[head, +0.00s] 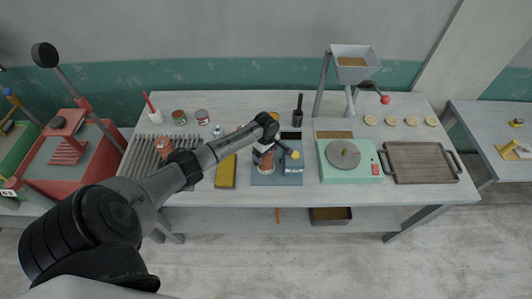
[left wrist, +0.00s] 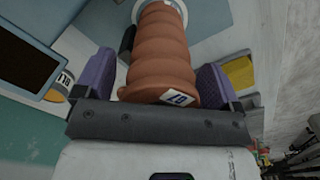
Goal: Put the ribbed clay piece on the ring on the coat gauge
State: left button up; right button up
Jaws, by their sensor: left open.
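The ribbed clay piece (left wrist: 160,50) is orange-brown with a white number label. In the left wrist view its far end meets a pale ring (left wrist: 135,12) on a blue-grey surface. In the head view the clay piece (head: 267,165) stands upright over the blue-grey base of the coat gauge (head: 263,180), beside the gauge's upright block. My left gripper (left wrist: 157,80) is open, with its purple fingers on either side of the clay piece. It also shows in the head view (head: 263,153), above the base. My arm hides part of the gauge. My right gripper is not in view.
A yellow tray (head: 226,172) lies left of the gauge and a slatted rack (head: 146,157) farther left. A green turntable unit (head: 350,174) and a wooden tray (head: 421,178) stand to the right. A hopper (head: 354,62) rises at the back. Cans (head: 179,117) stand back left.

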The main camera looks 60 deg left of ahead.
pick_arm(q)
notch_tip(320, 180, up, 11)
jog(key=s+d+f+m, duration=0.4)
jog(key=s+d+m, duration=0.15)
jog(key=d, duration=0.35)
jog(key=s+d+f+m, duration=0.5)
jog(key=d+m, duration=0.2)
jog(key=d, duration=0.3)
jog(key=s+d+r+m+t, duration=0.1)
jog(key=s+d+r+m, duration=0.2)
jog(key=s+d+m, duration=0.2)
jog(key=s+d+r+m+t, duration=0.2)
jog(key=s+d+m, duration=0.3)
jog(key=s+d, duration=0.3)
jog(key=shift+s+r+t, duration=0.3)
jog(key=shift+s+r, duration=0.25)
jog(key=shift+r, duration=0.35)
jog(key=shift+m, duration=0.25)
